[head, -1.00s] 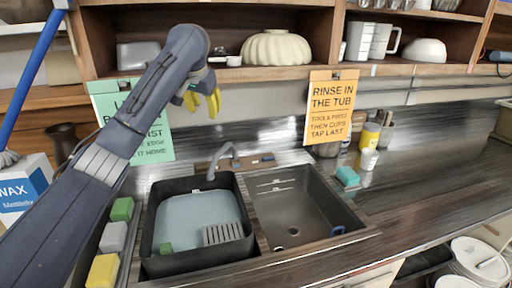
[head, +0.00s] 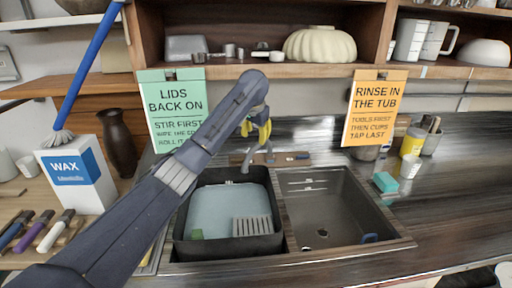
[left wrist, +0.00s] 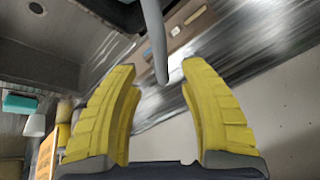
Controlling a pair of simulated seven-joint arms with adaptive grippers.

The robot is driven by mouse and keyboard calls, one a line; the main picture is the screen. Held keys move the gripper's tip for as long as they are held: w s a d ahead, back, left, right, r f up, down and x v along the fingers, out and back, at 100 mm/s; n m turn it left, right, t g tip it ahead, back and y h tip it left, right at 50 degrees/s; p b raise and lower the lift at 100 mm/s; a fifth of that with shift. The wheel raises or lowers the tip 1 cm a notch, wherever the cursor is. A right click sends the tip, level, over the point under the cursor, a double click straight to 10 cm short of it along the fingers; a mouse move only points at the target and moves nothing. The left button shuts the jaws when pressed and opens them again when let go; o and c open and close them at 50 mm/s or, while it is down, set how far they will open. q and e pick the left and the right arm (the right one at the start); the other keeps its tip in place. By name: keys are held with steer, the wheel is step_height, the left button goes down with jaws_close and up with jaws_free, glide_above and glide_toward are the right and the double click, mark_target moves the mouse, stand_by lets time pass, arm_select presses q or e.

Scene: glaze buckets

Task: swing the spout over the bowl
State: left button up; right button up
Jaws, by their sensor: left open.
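The grey tap spout (head: 245,163) rises from a wooden tap plate (head: 285,158) behind the sink. In the head view its end hangs over the back edge of the left bowl, which holds a black tub (head: 182,225) of pale blue liquid. In the left wrist view the spout (left wrist: 155,40) shows between the fingertips of my left gripper (left wrist: 158,68); contact cannot be told. My right gripper is not in view.
A green sign (head: 172,105) and an orange sign (head: 375,108) hang from the shelf (head: 215,72) on either side of my left gripper. A teal sponge (head: 385,182) and a yellow container (head: 411,142) stand right of the sink. A wax box (head: 78,175) stands at left.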

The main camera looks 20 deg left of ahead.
mark_target(256, 145)
arm_select(q)
steer(key=x, duration=0.7)
steer(key=shift+w+f, duration=0.15)
steer(key=shift+o, duration=0.4)
jaws_close()
